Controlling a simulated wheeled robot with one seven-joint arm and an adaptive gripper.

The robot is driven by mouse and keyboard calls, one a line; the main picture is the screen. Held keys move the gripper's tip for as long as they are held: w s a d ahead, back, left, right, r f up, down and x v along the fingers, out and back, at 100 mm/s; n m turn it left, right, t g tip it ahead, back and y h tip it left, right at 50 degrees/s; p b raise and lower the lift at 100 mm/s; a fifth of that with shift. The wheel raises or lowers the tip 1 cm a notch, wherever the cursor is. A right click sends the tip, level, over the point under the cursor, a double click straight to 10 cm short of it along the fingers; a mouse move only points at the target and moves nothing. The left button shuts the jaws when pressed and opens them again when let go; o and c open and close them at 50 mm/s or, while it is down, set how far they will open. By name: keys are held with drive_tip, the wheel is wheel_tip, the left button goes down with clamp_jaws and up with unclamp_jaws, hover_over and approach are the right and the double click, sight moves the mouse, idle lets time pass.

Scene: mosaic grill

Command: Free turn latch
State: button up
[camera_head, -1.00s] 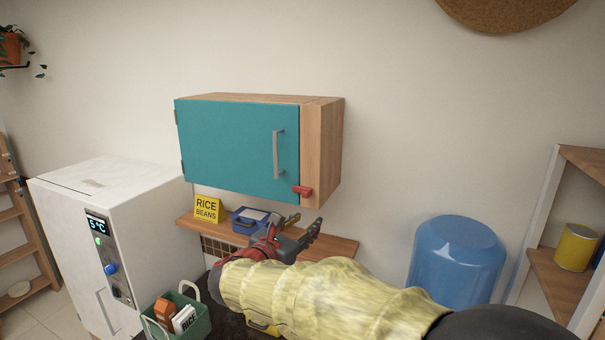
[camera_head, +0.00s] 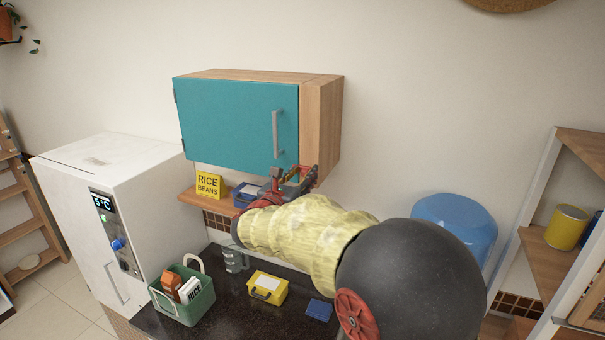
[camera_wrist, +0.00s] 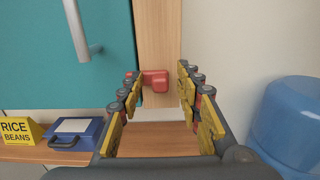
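The red turn latch (camera_wrist: 154,80) sits at the lower right edge of the teal cabinet door (camera_head: 235,122), lying sideways across the door edge and the wooden frame. The door is shut, with a grey vertical handle (camera_head: 275,134). My gripper (camera_wrist: 158,88) is open in the wrist view, with its yellow-padded fingers apart on either side of the latch. The left fingers overlap the latch's left end in the picture; I cannot tell whether they touch it. In the head view my gripper (camera_head: 297,174) is at the cabinet's lower right corner and hides the latch.
A shelf (camera_head: 217,201) below the cabinet holds a yellow RICE BEANS sign (camera_head: 208,185) and a blue box (camera_head: 246,194). A blue water drum (camera_wrist: 289,118) stands right.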

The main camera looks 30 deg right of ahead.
drive_tip(key=c, duration=0.3)
clamp_jaws()
idle(0.3)
